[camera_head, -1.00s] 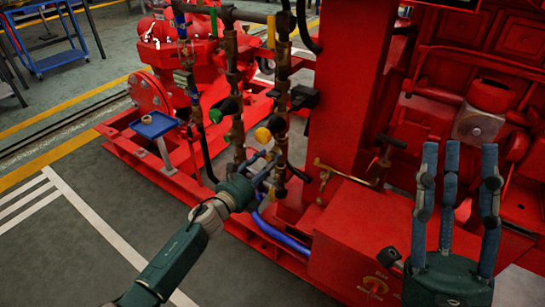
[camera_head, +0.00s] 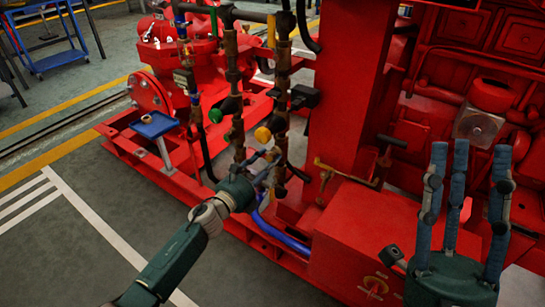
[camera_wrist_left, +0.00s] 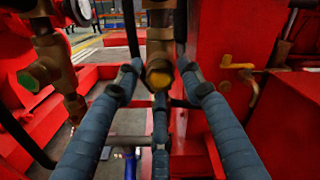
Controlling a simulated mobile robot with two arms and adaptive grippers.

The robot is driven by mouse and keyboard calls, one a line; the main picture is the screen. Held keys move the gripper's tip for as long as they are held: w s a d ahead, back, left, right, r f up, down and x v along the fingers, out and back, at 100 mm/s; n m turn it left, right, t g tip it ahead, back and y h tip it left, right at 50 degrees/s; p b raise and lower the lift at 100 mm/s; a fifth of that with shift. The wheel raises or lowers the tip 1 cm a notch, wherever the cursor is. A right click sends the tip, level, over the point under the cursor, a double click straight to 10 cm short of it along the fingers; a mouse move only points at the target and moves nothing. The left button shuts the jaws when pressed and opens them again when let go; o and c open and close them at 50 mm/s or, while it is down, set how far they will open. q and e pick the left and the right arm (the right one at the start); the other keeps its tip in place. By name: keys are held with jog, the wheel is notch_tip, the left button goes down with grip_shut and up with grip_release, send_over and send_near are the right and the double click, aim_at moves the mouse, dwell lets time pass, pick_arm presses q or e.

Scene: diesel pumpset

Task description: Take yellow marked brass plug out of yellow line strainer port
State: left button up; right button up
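The brass plug (camera_wrist_left: 160,78) with a yellow mark faces the left wrist camera, in the lower end of the brass yellow line strainer (camera_wrist_left: 159,45). In the head view the yellow end (camera_head: 263,134) shows on the vertical pipework. My left gripper (camera_head: 266,165) is at this pipe, just below the yellow end. In the left wrist view its fingers (camera_wrist_left: 160,85) are spread, one on each side of the plug and one below. I cannot tell whether they touch it. My right gripper (camera_head: 463,165) is open and empty, fingers up, at the right.
A second brass strainer with a green-marked plug (camera_wrist_left: 28,80) stands to the left. A small blue tray (camera_head: 155,125) on a post holds a small ring-like item. Red frame and engine parts (camera_head: 355,90) crowd the right. The grey floor at lower left is clear.

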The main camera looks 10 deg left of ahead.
pick_arm(q)
grip_shut()
dwell(0.7)
